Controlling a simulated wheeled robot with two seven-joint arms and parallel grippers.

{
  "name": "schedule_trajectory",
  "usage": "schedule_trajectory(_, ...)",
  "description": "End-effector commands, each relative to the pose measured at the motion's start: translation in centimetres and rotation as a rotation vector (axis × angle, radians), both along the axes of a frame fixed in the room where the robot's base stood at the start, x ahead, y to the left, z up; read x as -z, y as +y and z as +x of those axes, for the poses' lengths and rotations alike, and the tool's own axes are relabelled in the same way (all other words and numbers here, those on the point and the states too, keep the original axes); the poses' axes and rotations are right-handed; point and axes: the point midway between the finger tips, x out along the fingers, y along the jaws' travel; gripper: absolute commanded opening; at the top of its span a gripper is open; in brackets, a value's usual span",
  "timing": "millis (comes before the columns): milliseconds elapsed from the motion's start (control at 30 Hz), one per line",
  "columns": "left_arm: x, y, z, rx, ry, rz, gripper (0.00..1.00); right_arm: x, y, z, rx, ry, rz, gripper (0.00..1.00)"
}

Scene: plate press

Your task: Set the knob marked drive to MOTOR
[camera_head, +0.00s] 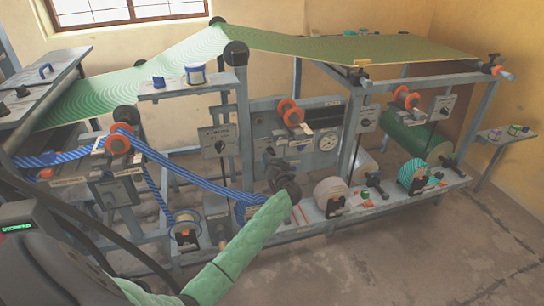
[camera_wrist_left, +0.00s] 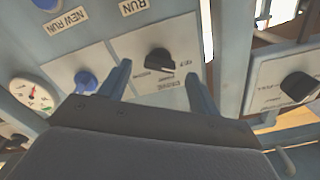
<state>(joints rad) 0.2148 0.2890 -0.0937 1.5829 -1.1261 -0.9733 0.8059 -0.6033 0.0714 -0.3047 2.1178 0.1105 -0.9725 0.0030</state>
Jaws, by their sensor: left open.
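The black drive knob (camera_wrist_left: 160,60) sits on a pale plate with small lettering, upside down in the left wrist view. Its label reads DRIVE; the position words around it are too small to read surely, and I cannot tell which one it points at. My left gripper (camera_wrist_left: 158,76) is open, with one finger on each side of the knob's lower part in the picture. I cannot tell whether the fingers touch it. In the head view my left gripper (camera_head: 280,175) is by the machine's middle panels and hides the knob. My right gripper is not in view.
A blue knob (camera_wrist_left: 86,80) and a dial gauge (camera_wrist_left: 32,95) are left of the drive plate in the wrist view. Another black knob (camera_wrist_left: 298,86) is on a separate plate to the right. Rollers and a cream reel (camera_head: 332,193) stand near the arm.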

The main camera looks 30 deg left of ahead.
Motion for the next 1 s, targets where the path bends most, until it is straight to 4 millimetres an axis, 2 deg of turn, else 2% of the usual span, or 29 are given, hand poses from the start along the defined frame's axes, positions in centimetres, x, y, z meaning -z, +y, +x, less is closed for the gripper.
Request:
schedule_trajectory(100,-0.1,1.2,1.1,0.000,0.000,0.000,0.63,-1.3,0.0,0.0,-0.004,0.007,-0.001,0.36)
schedule_trajectory(233,0.0,2.0,1.8,0.001,0.001,0.000,0.63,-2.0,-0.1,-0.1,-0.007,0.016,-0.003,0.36)
schedule_trajectory(600,0.0,2.4,2.1,0.000,0.001,-0.001,0.63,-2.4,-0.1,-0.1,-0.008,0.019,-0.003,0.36)
schedule_trajectory(667,0.1,2.4,2.1,0.000,0.001,-0.001,0.53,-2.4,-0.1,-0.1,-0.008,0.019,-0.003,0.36)
schedule_trajectory(833,0.1,2.4,2.1,0.000,0.001,-0.001,0.20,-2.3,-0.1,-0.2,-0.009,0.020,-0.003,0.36)
schedule_trajectory(1000,0.1,2.4,2.1,0.001,0.003,0.001,0.18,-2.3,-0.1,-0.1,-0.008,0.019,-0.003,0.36)
